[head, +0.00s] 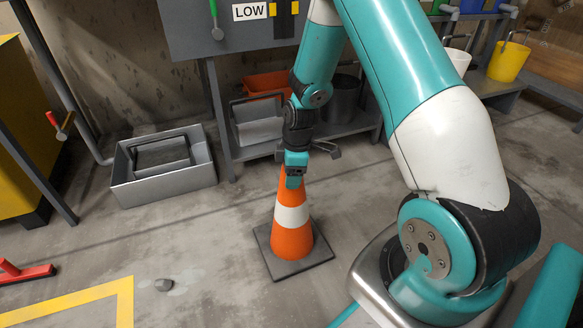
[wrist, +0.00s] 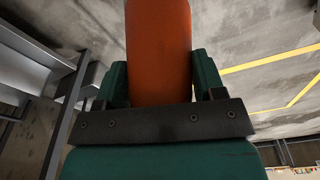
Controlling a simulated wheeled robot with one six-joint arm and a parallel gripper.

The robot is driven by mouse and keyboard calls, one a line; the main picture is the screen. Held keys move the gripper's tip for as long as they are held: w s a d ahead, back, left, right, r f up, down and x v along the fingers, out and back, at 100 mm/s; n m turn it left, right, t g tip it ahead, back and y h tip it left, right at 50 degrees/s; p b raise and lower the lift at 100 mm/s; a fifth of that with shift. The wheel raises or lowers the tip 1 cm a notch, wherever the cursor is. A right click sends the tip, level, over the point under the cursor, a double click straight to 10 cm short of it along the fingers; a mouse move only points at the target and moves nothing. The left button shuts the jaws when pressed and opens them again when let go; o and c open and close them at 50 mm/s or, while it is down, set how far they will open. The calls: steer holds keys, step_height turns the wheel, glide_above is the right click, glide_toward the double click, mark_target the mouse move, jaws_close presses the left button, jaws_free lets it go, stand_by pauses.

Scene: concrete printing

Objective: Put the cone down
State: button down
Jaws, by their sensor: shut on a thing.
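The orange and white cone (head: 291,215) has a dark square base and looks upright over the concrete floor. My gripper (head: 293,178) is shut on its top from above. In the wrist view the cone's orange part (wrist: 158,50) sits between the two green fingers of my gripper (wrist: 158,80). I cannot tell for certain whether the base touches the floor or hangs just above it. The cone's tip is hidden by the gripper.
A grey metal tub (head: 165,180) stands on the floor to the left. A grey bench with a lower shelf (head: 340,130) is behind. Yellow floor tape (head: 80,292), a small stone (head: 163,285) and a red tool (head: 22,272) lie at the lower left. Floor around the cone is clear.

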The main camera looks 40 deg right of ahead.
steer(key=shift+w, duration=0.1)
steer(key=shift+c, duration=1)
jaws_free()
steer(key=r+p, duration=0.2)
steer(key=r, duration=0.2)
steer(key=r+p, duration=0.2)
steer(key=r, duration=0.2)
steer(key=s+d+r+p, duration=0.1)
steer(key=r+p, duration=0.2)
steer(key=r, duration=0.1)
steer(key=s+a+r+m+y, duration=0.1)
steer(key=s+a+r, duration=0.1)
steer(key=a+r, duration=0.6)
steer(key=s+a+r+m+y, duration=0.1)
steer(key=s+a+r, duration=0.5)
steer(key=s, duration=0.3)
steer(key=s+a+r+m+y, duration=0.1)
steer(key=s+a+r+m, duration=0.1)
steer(key=s+a+r, duration=0.5)
steer(key=s+a, duration=0.2)
steer(key=s, duration=0.1)
steer(key=shift+s+r+m+g, duration=0.15)
steer(key=shift+s+m+g, duration=0.15)
steer(key=shift+g, duration=0.1)
